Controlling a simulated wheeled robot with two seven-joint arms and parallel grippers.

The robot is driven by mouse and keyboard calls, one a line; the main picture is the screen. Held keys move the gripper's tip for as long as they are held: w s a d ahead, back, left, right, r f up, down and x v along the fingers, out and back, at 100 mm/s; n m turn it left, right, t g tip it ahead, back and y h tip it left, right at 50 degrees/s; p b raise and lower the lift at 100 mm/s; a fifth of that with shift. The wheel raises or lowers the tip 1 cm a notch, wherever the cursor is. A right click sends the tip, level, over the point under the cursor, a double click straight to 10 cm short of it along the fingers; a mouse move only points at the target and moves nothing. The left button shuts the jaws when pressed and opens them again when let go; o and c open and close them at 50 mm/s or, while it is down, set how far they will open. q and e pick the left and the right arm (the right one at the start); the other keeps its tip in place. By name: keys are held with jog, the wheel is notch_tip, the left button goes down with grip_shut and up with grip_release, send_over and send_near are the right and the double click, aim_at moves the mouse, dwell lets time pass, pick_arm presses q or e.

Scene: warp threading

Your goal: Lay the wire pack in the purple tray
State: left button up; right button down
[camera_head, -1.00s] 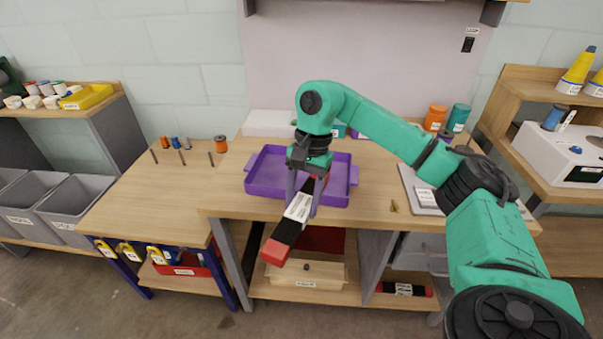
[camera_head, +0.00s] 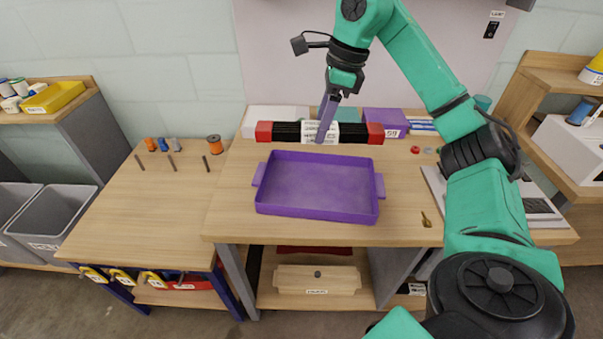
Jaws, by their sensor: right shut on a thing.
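The purple tray (camera_head: 318,212) sits on the wooden workbench and looks empty. The wire pack (camera_head: 290,132) is a long black bundle with red ends and a white label around its middle. It is behind the tray's back edge, lying crosswise and roughly level, parallel to that edge. My right gripper (camera_head: 325,128) comes down from above and is shut on the pack at its labelled middle. Whether the pack touches the bench is hard to tell. My left gripper is not in view; a small green piece of mine shows at the bottom edge.
Behind the pack stand a white box (camera_head: 262,117) and a purple box (camera_head: 386,118). A small brass item (camera_head: 426,219) lies right of the tray, and a grey board (camera_head: 440,188) is farther right. Spools (camera_head: 214,144) and pegs stand on the left table.

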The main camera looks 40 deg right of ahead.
jog(key=b, duration=0.4)
send_over(315, 201)
jog(key=s+d+x, duration=0.1)
jog(key=x, duration=0.5)
jog(key=f, duration=0.4)
jog(key=f+b, duration=0.1)
jog(key=f, duration=0.8)
jog(key=shift+s+d+f+b, duration=0.1)
jog(key=shift+s+d+b, duration=0.2)
jog(key=shift+d, duration=0.1)
jog(key=shift+w+f, duration=0.2)
jog(key=shift+f, duration=0.05)
jog(key=shift+f, duration=0.1)
jog(key=shift+c, duration=1.3)
grip_release()
jog(key=shift+s, duration=0.1)
